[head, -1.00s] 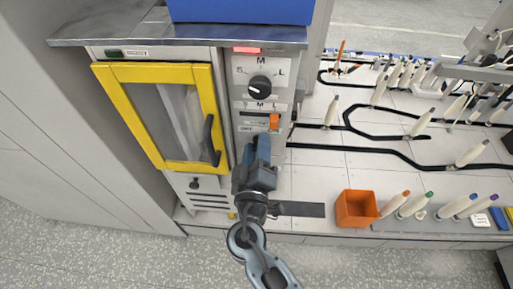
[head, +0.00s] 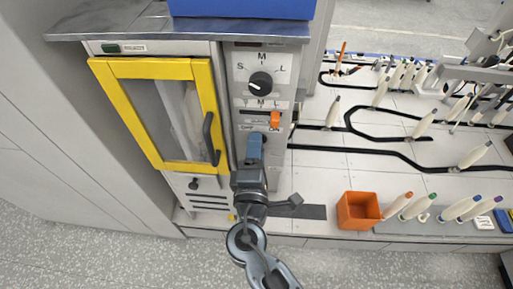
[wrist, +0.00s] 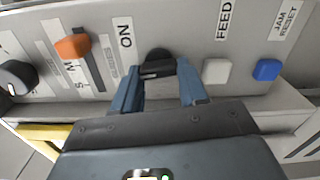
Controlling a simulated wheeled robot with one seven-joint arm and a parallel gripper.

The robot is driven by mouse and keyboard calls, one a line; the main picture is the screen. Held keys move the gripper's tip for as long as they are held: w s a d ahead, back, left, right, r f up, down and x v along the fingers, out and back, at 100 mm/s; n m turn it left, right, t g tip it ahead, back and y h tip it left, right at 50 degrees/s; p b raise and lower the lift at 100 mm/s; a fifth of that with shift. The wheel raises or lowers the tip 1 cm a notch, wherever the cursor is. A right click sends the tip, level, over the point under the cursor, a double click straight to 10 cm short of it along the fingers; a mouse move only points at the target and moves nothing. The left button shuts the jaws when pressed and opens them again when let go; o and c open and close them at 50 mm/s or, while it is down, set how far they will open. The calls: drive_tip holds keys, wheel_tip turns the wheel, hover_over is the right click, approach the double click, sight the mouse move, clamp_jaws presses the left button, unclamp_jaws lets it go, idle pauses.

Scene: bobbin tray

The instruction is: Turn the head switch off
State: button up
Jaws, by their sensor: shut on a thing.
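The head switch is a small black knob (wrist: 157,62) on the grey machine panel (head: 243,170), beside the ON label in the wrist view. In the head view it sits at the OFF and ON labels, largely hidden by my gripper (head: 255,140). In the wrist view the two blue fingers of my gripper (wrist: 158,85) stand on either side of the knob, shut on it. The knob's exact pointing direction is hard to read. The small display window at the panel top looks dark.
Above are an orange slider (head: 275,119) and a black S-M-L dial (head: 260,84). White (wrist: 216,71) and blue (wrist: 266,70) buttons sit close to the right finger in the wrist view. A yellow-framed door (head: 155,68) is left; an orange bin (head: 357,211) is lower right.

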drive_tip(key=n+p, duration=0.1)
drive_tip(key=n, duration=0.5)
drive_tip(key=shift+f, duration=0.2)
drive_tip(key=shift+n, duration=0.3)
drive_tip(key=o, duration=1.1)
drive_tip(key=shift+d, duration=0.1)
drive_tip(key=shift+c, duration=0.2)
drive_tip(key=shift+s, duration=0.1)
drive_tip(key=s, duration=0.7)
drive_tip(key=shift+s+b, duration=0.35)
drive_tip(key=shift+b, duration=0.05)
